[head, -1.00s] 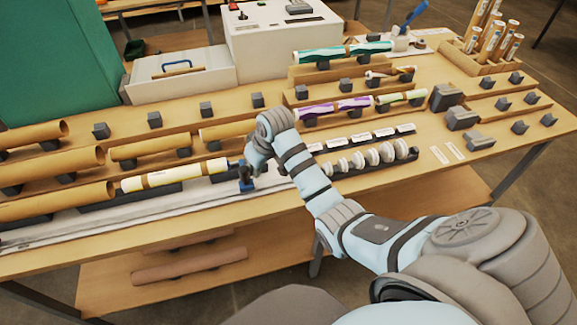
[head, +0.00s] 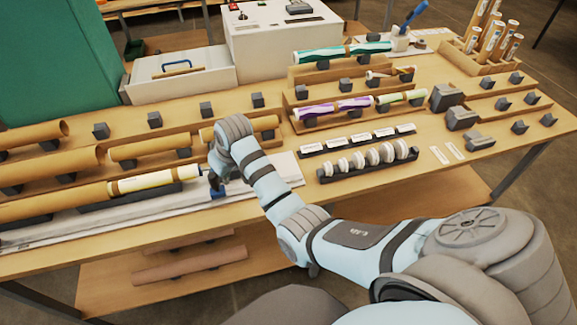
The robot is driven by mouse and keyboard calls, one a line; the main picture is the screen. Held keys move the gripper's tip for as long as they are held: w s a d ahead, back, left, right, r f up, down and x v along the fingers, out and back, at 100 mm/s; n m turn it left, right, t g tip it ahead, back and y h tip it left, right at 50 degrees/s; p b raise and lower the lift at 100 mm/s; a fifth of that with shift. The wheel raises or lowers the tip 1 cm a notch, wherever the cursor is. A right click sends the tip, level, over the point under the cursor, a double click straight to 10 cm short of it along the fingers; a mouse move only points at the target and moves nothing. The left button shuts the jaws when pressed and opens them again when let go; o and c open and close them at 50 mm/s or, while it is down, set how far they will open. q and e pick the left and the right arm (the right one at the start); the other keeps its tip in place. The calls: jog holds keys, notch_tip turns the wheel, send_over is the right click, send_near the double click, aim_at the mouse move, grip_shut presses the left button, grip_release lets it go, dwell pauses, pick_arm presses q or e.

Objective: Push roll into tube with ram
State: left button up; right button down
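The roll (head: 165,179) is white and cream with a brown band, and lies in line with the front brown tube (head: 75,200) on the left. Its left end meets the tube's open end; how far it sits inside is hard to tell. A blue ram (head: 218,192) stands on the pale rail (head: 110,222) just right of the roll. My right gripper (head: 215,180) is at the ram, its fingers small, dark and partly hidden by my wrist, so its grip cannot be made out. My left gripper is not in view.
More brown tubes (head: 50,166) lie on grey cradles behind. A dark rack of white discs (head: 365,162) stands right of my forearm. Patterned rolls (head: 335,106) lie farther back. The rail's right end (head: 285,172) is clear.

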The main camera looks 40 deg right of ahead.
jog(key=w+a+b, duration=0.1)
jog(key=a, duration=0.2)
jog(key=w+a, duration=0.1)
jog(key=a, duration=0.2)
jog(key=w+a+b, duration=0.1)
jog(key=a, duration=0.3)
jog(key=shift+w+a+f+b, duration=0.1)
jog(key=shift+w+f+b, duration=0.1)
jog(key=shift+b, duration=0.15)
jog(key=shift+w+a+r, duration=0.15)
jog(key=shift+a, duration=0.15)
